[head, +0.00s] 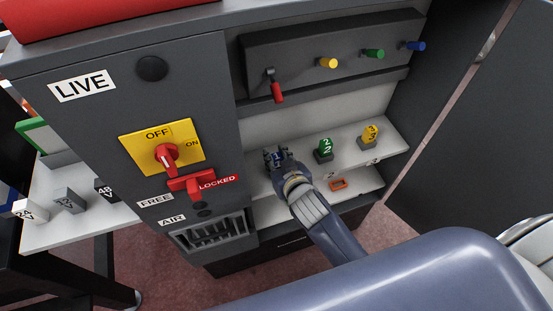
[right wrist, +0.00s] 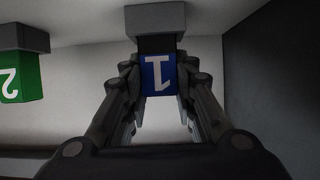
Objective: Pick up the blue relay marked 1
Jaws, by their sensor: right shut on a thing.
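The blue relay marked 1 (right wrist: 158,76) shows in the right wrist view, upside down in that picture, between the fingers of my right gripper (right wrist: 160,85). The gripper is shut on it. A grey block (right wrist: 155,18) sits at the relay's base, with a dark band between them; I cannot tell whether the relay is still seated in it. In the head view my right gripper (head: 277,160) is at the left end of the cabinet's white shelf, mostly hiding the blue relay. My left gripper is not in view.
A green relay marked 2 (head: 324,149) and a yellow relay (head: 370,133) stand to the right on the shelf. An orange object (head: 338,184) lies lower down. Above is a panel with coloured levers (head: 328,63). The red switch (head: 167,155) is on the cabinet's left face.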

